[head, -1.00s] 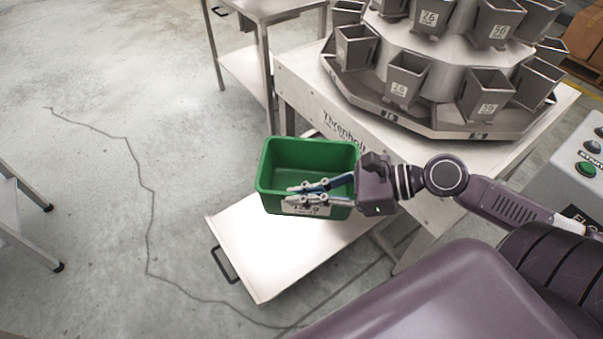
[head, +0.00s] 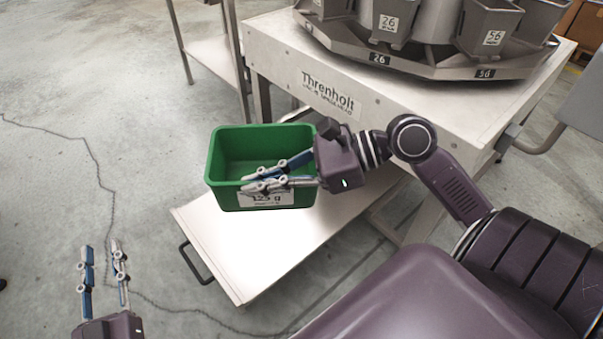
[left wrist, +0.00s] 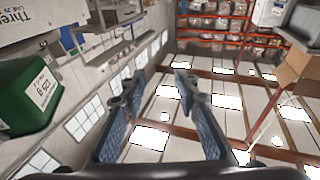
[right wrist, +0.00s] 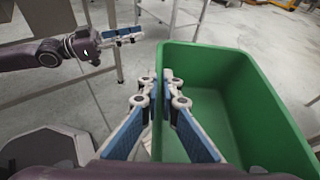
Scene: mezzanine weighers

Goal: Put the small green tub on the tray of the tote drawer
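The green tub (head: 228,199) carries a white label reading 125 g. It is upright and looks empty in the head view. My right gripper (head: 244,182) is shut on its near wall; in the right wrist view (right wrist: 160,90) one finger is inside the wall and one outside. The tub overlaps the far part of the pulled-out pale tray (head: 240,250) in the head view; I cannot tell whether its base touches. My left gripper (head: 102,248) is open and empty, to the left of the tray. Part of the tub also shows in the left wrist view (left wrist: 25,95).
The Threnholt weigher table (head: 400,115) stands behind the tray, with several grey buckets above it. A black handle (head: 193,265) is on the tray's left end. A metal stand (head: 205,60) is at the back left.

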